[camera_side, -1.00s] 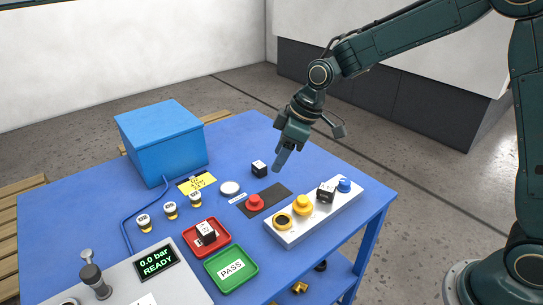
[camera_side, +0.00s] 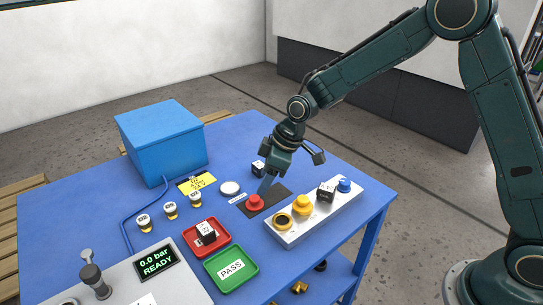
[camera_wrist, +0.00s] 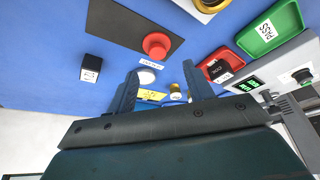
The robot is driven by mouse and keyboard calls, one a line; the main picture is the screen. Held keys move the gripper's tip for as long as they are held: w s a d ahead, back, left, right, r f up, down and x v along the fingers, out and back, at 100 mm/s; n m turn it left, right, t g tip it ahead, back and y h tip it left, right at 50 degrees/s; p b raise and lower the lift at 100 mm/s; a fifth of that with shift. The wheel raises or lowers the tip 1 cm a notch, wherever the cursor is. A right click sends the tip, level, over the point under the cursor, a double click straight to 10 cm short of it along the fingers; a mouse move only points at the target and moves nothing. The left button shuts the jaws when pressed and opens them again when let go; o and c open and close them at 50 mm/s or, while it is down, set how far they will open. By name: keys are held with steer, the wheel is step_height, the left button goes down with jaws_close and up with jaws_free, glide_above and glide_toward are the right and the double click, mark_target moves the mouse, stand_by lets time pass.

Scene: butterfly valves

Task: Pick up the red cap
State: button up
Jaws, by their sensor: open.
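The red cap (camera_side: 255,202) sits on a dark mat (camera_side: 278,196) on the blue table. My gripper (camera_side: 266,187) is open and empty, pointing down just behind the cap in the side view. Its two fingers also show in the wrist view (camera_wrist: 158,85). Whether a finger touches the cap I cannot tell.
A metal block (camera_side: 318,212) with yellow and blue caps and a black cube stands close on the right. Another black cube (camera_side: 258,169) is beside my gripper. A white round cap (camera_side: 230,188), a red tray (camera_side: 192,240) and a green tray (camera_side: 222,279) are nearby.

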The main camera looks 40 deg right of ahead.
mark_target(255, 198)
steer(key=shift+x, duration=0.9)
steer(key=shift+d+x, duration=0.2)
steer(key=shift+x, duration=2.4)
steer(key=shift+w, duration=0.15)
steer(key=shift+c, duration=0.2)
steer(key=c, duration=1)
